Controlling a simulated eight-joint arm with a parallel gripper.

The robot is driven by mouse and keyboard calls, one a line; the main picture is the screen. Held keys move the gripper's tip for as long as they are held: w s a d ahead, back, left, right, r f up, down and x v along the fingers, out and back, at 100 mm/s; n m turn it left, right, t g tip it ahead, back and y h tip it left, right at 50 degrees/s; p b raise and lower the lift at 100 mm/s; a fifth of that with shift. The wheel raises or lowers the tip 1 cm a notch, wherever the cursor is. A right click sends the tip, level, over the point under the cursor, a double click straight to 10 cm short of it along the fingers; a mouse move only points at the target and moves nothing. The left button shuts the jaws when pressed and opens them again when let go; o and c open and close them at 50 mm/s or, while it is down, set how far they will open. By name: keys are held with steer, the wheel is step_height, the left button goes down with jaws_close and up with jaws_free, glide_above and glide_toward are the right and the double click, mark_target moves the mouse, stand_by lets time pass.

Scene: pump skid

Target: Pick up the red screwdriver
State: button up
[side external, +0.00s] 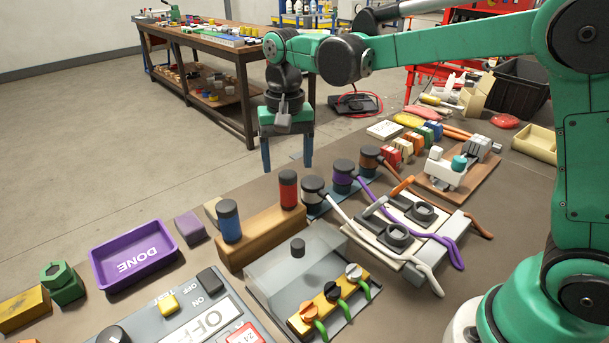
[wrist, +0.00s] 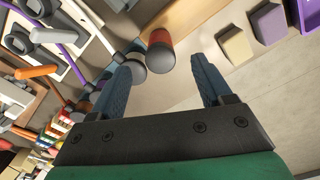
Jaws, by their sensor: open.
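The red screwdriver (side external: 288,191) stands upright in a wooden block (side external: 262,238), showing only a red handle with a dark cap; its lower part is hidden in the block. My gripper (side external: 287,166) points down with open, empty fingers, and in the side view its fingertips appear just above the handle's cap. In the wrist view the red screwdriver (wrist: 160,42) shows beyond and between the fingertips of my gripper (wrist: 162,66), nearer the left finger. I see no contact.
A blue-handled tool (side external: 229,221) stands in the same block, to the left. Dark-capped round parts (side external: 313,188) with pale and purple levers stand close on the right. A clear box (side external: 295,270) is in front. A purple DONE tray (side external: 132,253) lies to the left.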

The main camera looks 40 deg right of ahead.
mark_target(289, 195)
steer(key=shift+f, duration=4)
jaws_close()
